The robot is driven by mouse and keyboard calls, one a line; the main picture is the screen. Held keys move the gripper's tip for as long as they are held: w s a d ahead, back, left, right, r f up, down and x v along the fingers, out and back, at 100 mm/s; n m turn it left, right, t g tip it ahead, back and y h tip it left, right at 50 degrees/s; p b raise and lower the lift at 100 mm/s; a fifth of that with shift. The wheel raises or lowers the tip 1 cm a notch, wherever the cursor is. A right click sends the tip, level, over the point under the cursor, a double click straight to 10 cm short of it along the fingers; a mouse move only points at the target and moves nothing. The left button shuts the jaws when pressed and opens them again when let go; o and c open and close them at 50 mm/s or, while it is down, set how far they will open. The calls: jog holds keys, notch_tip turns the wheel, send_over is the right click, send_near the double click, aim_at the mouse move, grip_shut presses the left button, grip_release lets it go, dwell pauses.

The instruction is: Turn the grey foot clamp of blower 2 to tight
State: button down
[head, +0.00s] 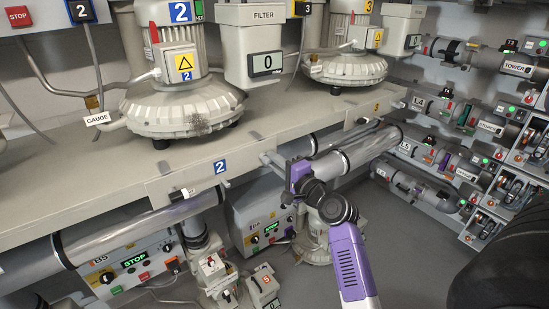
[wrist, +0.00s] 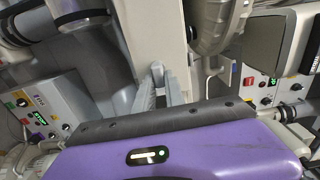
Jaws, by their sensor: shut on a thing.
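Blower 2 (head: 180,105) is a ribbed pale housing on the bench in the head view, with a blue 2 label on top. My purple gripper (head: 286,166) is at the bench's front edge, to the right of the blue 2 plate (head: 220,167). It is shut on a light grey bar (head: 269,158) at that edge, which seems to be the grey foot clamp. In the wrist view the grey fingers (wrist: 161,88) close around a small pale piece (wrist: 157,69). The fingers hide most of it, so its setting cannot be told.
The bench front (head: 110,210) runs beside my gripper. A shiny pipe (head: 350,155) lies close behind it, and another pipe (head: 130,238) is at the lower left. A control box (head: 262,222) stands below. Blower 3 (head: 345,70) is at the back.

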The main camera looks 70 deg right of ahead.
jog(key=shift+f+m, duration=0.1)
jog(key=shift+m, duration=0.2)
jog(key=c, duration=1.4)
grip_release()
jog(key=b+v, duration=0.2)
jog(key=v, duration=0.6)
jog(key=shift+d, duration=0.15)
